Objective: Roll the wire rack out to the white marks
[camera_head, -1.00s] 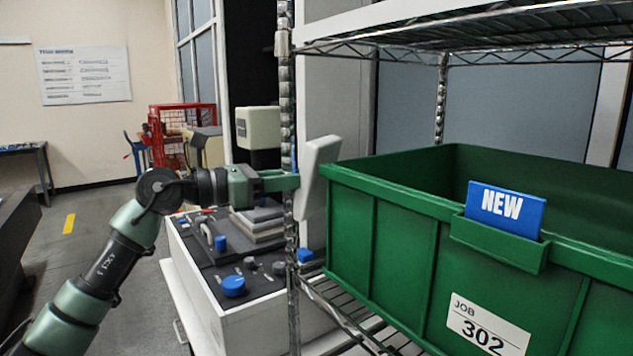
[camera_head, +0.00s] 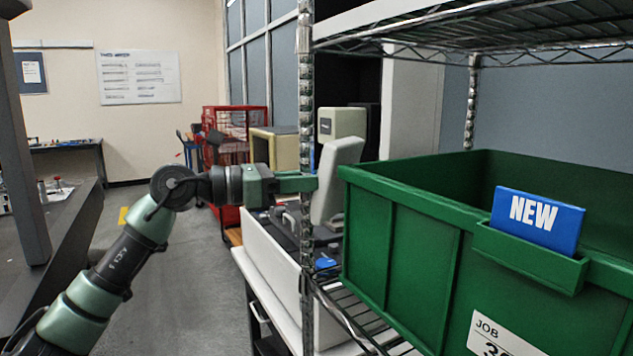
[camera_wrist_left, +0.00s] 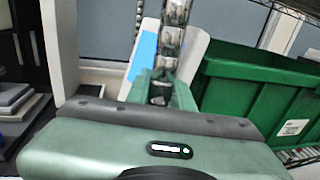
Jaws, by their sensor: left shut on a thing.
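The wire rack (camera_head: 306,90) stands close on the right in the head view, with a ribbed metal post, an upper wire shelf (camera_head: 470,30) and a lower one (camera_head: 350,312). My left gripper (camera_head: 308,183) is shut on its near post at about mid height. In the left wrist view the green fingers (camera_wrist_left: 160,92) close around the post (camera_wrist_left: 170,40). A green bin (camera_head: 410,245) with a blue NEW card (camera_head: 537,222) sits on the lower shelf. The rack's feet and the white floor marks are out of sight. My right gripper is not in view.
A white bench unit (camera_head: 268,258) with a dark top stands just behind the post. A red wire cage (camera_head: 238,123) is farther back. A dark-edged table (camera_head: 60,240) is at the left. Grey floor (camera_head: 195,265) between them is clear, with a yellow mark (camera_head: 123,216).

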